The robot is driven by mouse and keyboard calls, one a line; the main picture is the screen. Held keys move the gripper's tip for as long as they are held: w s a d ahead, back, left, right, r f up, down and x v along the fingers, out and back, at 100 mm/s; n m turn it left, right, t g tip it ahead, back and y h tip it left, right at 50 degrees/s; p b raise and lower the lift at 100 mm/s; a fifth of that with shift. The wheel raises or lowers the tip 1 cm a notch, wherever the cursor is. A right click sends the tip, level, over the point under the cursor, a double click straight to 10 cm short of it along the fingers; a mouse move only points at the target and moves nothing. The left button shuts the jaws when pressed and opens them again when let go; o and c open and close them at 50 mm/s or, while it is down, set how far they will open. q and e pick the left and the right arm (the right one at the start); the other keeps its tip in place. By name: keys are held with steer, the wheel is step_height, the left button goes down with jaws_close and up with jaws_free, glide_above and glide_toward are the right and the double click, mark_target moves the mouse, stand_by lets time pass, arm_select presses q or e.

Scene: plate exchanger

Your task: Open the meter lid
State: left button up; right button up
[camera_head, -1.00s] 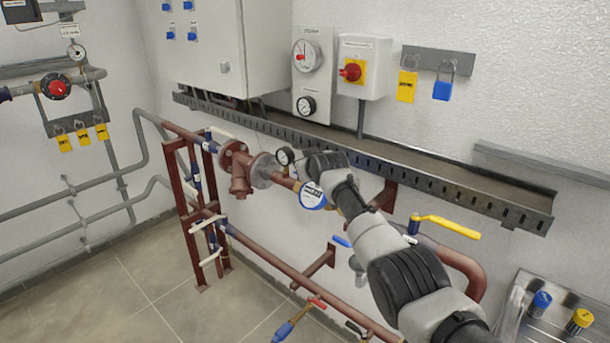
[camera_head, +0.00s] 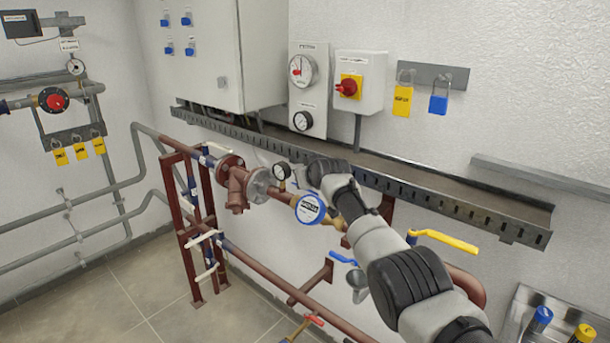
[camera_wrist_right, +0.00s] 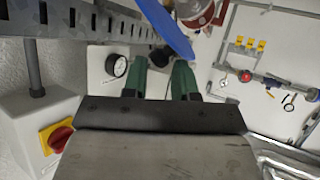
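The meter (camera_head: 309,208) is a round disc with a blue rim and a white label, mounted on the brass pipe fitting in the head view. I cannot tell if its lid is lifted. My right gripper (camera_head: 290,178) is just above and behind it, largely hidden by my own wrist. In the right wrist view, the green fingers (camera_wrist_right: 160,82) are apart with nothing between them. A blue flat piece, likely the meter lid (camera_wrist_right: 168,30), extends just beyond the fingertips; contact cannot be told. My left gripper is not in view.
A perforated cable tray (camera_head: 440,190) runs along the wall above. A yellow valve handle (camera_head: 444,241) and a blue valve handle (camera_head: 343,258) lie near my right arm. The floor at lower left is clear.

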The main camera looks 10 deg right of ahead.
steer(key=shift+o, duration=1.1)
steer(key=shift+d+f, duration=0.5)
steer(key=shift+f, duration=0.05)
steer(key=shift+o, duration=0.5)
steer(key=shift+d, duration=0.15)
steer(key=shift+s+r, duration=0.15)
steer(key=shift+s, duration=0.05)
steer(key=shift+s+r, duration=0.15)
steer(key=shift+s, duration=0.1)
steer(key=a+b+v, duration=0.1)
steer(key=v, duration=0.9)
steer(key=shift+d+r+b, duration=0.2)
steer(key=shift+r+b, duration=0.1)
steer(key=shift+b, duration=0.1)
steer(key=shift+w, duration=0.15)
